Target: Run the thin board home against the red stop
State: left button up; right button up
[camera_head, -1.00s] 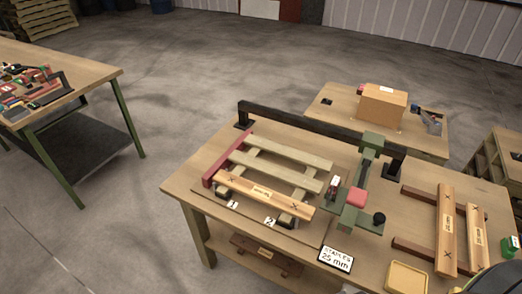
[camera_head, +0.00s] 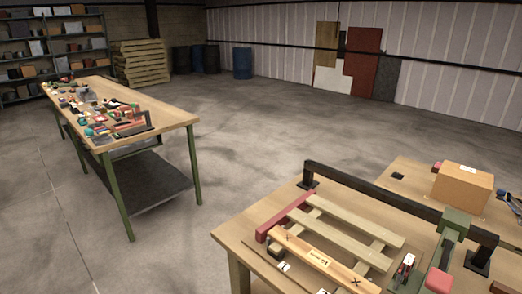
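The red stop (camera_head: 283,217) is a bar along the left end of a wooden slatted frame on the near workbench. An orange-toned board (camera_head: 297,246) with a white label and a dark X mark lies across the front of the frame. Its left end is close to the red stop; I cannot tell whether they touch. The label is too small to read, so I cannot tell whether this is the thin board. Two paler slats (camera_head: 335,232) lie behind it. Neither of my grippers is in view.
A black rail (camera_head: 370,190) runs behind the frame, and a green fixture (camera_head: 453,230) stands to its right. A cardboard box (camera_head: 462,187) sits on a table behind. A cluttered table (camera_head: 165,118) stands at left, with open floor between.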

aim_at(355, 283)
jog(key=i+j+z, duration=0.55)
jog(key=j+z, duration=0.2)
jog(key=i+j+z, duration=0.2)
jog(key=j+z, duration=0.15)
